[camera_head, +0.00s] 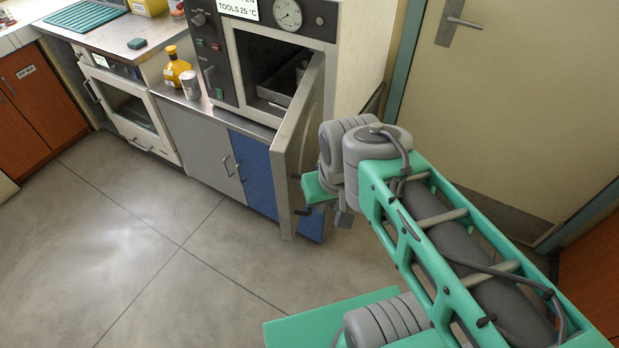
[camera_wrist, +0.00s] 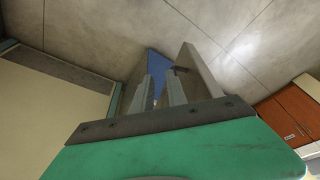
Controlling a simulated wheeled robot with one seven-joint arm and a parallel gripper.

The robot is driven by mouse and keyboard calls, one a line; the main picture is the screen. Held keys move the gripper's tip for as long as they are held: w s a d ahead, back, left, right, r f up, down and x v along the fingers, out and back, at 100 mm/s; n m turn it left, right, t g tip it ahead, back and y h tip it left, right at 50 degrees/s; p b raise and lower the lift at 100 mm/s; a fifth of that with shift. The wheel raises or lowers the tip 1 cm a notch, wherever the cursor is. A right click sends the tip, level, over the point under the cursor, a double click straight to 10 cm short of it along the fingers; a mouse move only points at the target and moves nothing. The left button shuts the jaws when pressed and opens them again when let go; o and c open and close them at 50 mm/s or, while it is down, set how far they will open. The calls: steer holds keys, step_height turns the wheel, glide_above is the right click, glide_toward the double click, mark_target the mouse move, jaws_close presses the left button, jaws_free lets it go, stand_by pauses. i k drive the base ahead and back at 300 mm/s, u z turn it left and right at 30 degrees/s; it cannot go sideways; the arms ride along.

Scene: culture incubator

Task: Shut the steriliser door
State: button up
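The steriliser (camera_head: 222,50) is a grey-and-white cabinet on the counter, with a dial and a label reading "TOOLS 25 °C". Its door (camera_head: 308,120) stands wide open, swung out from the right side of the dark opening. A dark handle (camera_head: 303,211) shows near the door's free end. My gripper (camera_head: 343,217) is to the right of the door, on its outer side, pointing down. In the wrist view, two grey fingers (camera_wrist: 160,88) stand apart with nothing between them. The door (camera_wrist: 203,75) is just right of them there. Whether anything touches is unclear.
A yellow bottle (camera_head: 178,70) and a white can (camera_head: 190,84) stand on the counter left of the steriliser. A blue cabinet door (camera_head: 253,172) is below. A room door (camera_head: 500,110) is at the right. The floor (camera_head: 150,240) in front is clear.

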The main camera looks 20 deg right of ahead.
mark_target(312, 150)
steer(key=k, duration=0.45)
steer(key=u, duration=2.1)
steer(key=i, duration=0.4)
steer(key=z, duration=1.25)
